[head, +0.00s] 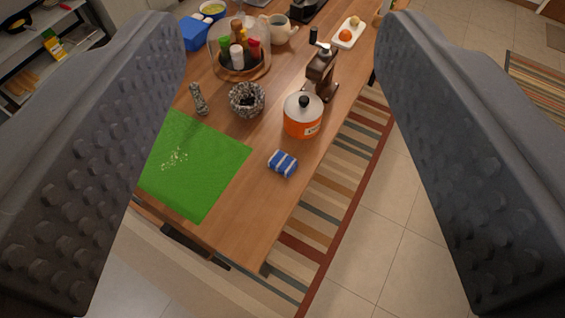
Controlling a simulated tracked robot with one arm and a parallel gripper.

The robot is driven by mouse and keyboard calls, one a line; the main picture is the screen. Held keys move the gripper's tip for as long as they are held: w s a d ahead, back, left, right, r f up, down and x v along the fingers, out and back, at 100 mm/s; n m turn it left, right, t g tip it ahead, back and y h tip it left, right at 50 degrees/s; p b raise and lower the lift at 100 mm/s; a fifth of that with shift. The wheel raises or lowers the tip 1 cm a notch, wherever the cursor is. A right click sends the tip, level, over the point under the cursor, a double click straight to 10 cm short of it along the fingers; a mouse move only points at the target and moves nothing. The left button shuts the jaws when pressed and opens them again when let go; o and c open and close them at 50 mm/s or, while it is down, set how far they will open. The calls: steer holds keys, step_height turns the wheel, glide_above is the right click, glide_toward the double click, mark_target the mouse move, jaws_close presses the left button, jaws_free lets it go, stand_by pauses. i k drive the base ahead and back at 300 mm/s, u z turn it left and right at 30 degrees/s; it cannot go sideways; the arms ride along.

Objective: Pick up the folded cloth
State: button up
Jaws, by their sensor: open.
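The folded cloth (283,163) is a small blue bundle with white stripes. It lies on the wooden table (243,218), near the table's right edge, in front of the orange pot and to the right of the green mat. My gripper (282,140) is open, with its two dark, studded fingers wide apart at the left and right of the view. Nothing is between the fingers at close range. The cloth shows in the gap between them, well beyond and below the gripper.
An orange pot (303,122) with a lid stands just behind the cloth. A brown grinder (320,75), a stone mortar (246,101) and a pestle (199,99) stand farther back. A green mat (215,175) with pale crumbs lies left. A carousel (259,70) holds spice bottles. Tiled floor is clear right.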

mark_target(285, 164)
steer(key=z, duration=2.85)
steer(key=k, duration=1.1)
steer(key=u, duration=1.9)
steer(key=i, duration=0.85)
steer(key=z, duration=0.05)
